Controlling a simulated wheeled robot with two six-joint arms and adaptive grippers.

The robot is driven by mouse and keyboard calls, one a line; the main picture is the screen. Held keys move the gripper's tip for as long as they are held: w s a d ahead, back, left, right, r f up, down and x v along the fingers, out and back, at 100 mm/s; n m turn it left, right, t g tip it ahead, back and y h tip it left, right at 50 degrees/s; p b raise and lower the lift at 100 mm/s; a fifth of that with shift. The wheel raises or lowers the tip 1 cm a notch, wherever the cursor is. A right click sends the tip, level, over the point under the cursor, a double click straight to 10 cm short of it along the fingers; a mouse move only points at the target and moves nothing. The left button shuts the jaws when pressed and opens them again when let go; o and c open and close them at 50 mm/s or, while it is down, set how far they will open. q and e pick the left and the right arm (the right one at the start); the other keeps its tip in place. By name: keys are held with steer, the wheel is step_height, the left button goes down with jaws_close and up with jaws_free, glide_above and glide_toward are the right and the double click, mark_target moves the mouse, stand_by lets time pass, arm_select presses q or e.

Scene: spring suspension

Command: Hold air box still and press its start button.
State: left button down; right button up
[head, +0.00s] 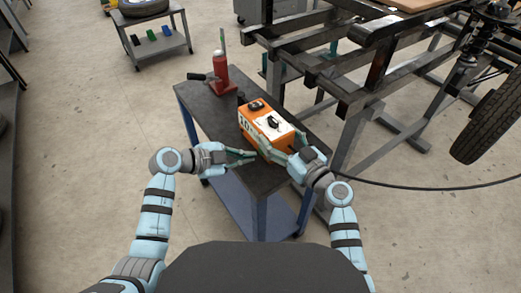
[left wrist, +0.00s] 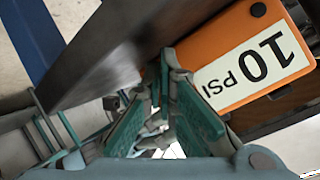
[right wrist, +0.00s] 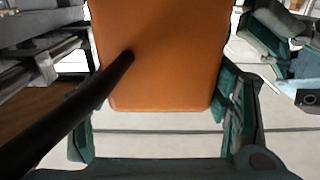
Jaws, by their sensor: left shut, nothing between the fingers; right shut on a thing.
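The orange air box (head: 246,125) sits on the dark cart top, with a black handle on its upper face. Its white "10 PSI" label (left wrist: 255,65) shows in the left wrist view. A small black round spot (left wrist: 258,9) is on the same face; I cannot tell whether it is the start button. My right gripper (head: 279,152) is shut on the air box's near end; the box shows between its fingers in the right wrist view (right wrist: 160,60). My left gripper (head: 254,156) is shut and empty, its fingertips close to the labelled face; contact is unclear.
A red jack (head: 222,82) stands at the back of the cart (head: 195,98). A black hose (right wrist: 90,95) runs past my right gripper. A metal frame (head: 345,90) stands right of the cart. Open floor lies to the left.

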stand_by(0.4)
arm_select(q)
steer(key=shift+w+d, duration=0.25)
steer(key=shift+d, duration=0.1)
steer(key=shift+w+d, duration=0.25)
steer(key=shift+d, duration=0.15)
stand_by(0.6)
stand_by(0.3)
steer(key=shift+s+a, duration=0.5)
steer(key=shift+a, duration=0.25)
steer(key=s+a, duration=0.1)
steer(key=a, duration=0.1)
steer(key=s+a, duration=0.2)
stand_by(0.7)
